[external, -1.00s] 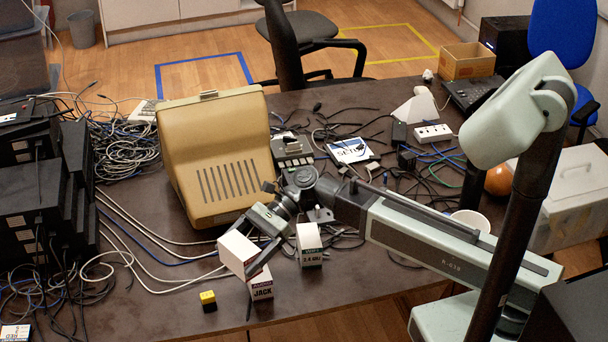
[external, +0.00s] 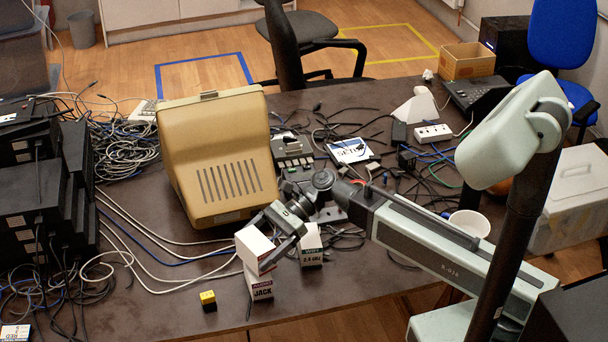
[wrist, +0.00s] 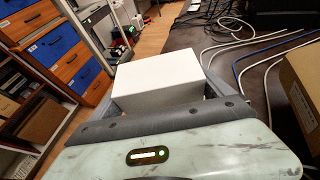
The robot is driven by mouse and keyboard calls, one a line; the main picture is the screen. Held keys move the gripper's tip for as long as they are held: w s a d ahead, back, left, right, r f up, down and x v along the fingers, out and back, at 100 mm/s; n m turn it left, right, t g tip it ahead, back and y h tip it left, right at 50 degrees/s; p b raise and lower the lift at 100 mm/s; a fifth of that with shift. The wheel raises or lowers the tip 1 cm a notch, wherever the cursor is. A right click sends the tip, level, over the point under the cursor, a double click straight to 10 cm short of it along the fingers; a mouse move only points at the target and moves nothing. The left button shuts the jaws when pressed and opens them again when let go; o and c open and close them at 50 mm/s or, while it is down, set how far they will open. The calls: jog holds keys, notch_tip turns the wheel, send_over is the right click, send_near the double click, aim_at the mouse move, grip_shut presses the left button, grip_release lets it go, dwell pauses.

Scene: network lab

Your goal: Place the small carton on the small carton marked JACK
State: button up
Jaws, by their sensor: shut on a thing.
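My gripper (external: 268,238) is shut on a small white carton (external: 252,247), which also shows between the fingers in the wrist view (wrist: 168,77). The small carton marked JACK (external: 262,291) stands on the desk near its front edge. The held carton is directly above the JACK carton in the external view and covers part of its top. I cannot tell whether the two touch. The JACK carton is not visible in the wrist view.
Another small labelled carton (external: 310,246) stands just right of my gripper. A yellow and black block (external: 208,301) lies left of the JACK carton. A beige machine (external: 218,165) stands behind. Cables (external: 150,275) run across the desk's left side.

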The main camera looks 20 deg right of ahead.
notch_tip(320, 180, down, 3)
jog(key=shift+r+b, duration=0.1)
jog(key=shift+b, duration=0.65)
jog(key=shift+r, duration=0.2)
jog(key=shift+f, duration=0.1)
jog(key=o, duration=1.3)
jog(key=shift+r+p, duration=0.25)
jog(key=shift+p, duration=0.15)
jog(key=shift+p+v, duration=2.1)
jog(key=shift+v, duration=3.85)
